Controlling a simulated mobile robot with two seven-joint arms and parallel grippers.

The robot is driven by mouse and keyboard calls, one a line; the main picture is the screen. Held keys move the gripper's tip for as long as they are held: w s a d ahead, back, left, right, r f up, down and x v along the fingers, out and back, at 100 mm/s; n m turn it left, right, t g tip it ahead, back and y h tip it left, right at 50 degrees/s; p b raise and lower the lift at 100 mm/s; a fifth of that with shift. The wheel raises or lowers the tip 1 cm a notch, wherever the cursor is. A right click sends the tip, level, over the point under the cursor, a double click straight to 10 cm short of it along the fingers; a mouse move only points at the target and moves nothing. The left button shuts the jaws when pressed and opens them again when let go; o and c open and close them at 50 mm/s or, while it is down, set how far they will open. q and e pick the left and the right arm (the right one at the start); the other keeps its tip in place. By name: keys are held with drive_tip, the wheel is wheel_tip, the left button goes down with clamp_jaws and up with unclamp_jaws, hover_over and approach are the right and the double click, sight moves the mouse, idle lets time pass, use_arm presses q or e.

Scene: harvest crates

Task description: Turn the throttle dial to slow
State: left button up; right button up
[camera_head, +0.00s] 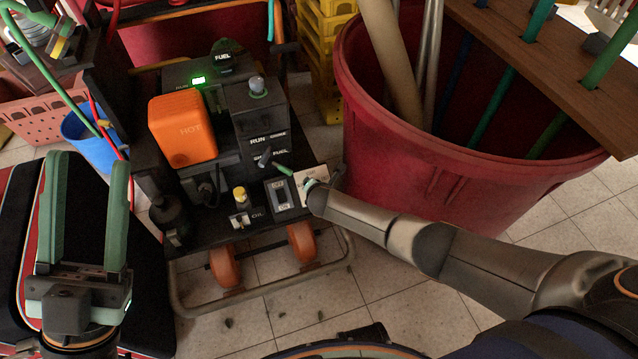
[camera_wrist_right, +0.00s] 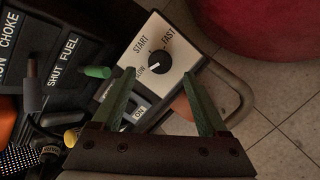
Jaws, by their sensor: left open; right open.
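The throttle dial (camera_wrist_right: 160,58) is a black round knob on a white plate (camera_wrist_right: 175,30) marked START, FAST and a partly covered word that seems to be SLOW. A pale mark shows near the knob's lower-left edge; I cannot be sure where it points. My right gripper (camera_wrist_right: 159,74) is open, its green fingertips on either side of the knob and apart from it in the picture. In the head view, my right arm and gripper partly cover the dial plate (camera_head: 312,174). My left gripper (camera_head: 88,162) is open and empty at the lower left, far from the dial.
The engine panel has a RUN/CHOKE and FUEL lever (camera_head: 265,157), an ON/OFF switch (camera_head: 283,194) and a yellow oil cap (camera_head: 240,194). An orange HOT cover (camera_head: 183,130) stands behind. A big red bin (camera_head: 440,175) stands close on the right. Tiled floor lies in front.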

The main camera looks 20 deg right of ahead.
use_arm(q)
drive_tip(key=w+a+f+n+g+y+p, duration=0.2)
drive_tip(key=w+f+n+y+p, duration=0.3)
drive_tip(key=f, duration=0.7)
drive_tip(key=shift+w+n+g+y, duration=0.6)
drive_tip(key=shift+w+n+y, duration=0.45)
drive_tip(key=shift+y, duration=1.35)
use_arm(e)
drive_tip(key=v, duration=0.7)
drive_tip(key=shift+s+r, duration=0.2)
drive_tip(key=shift+s, duration=0.05)
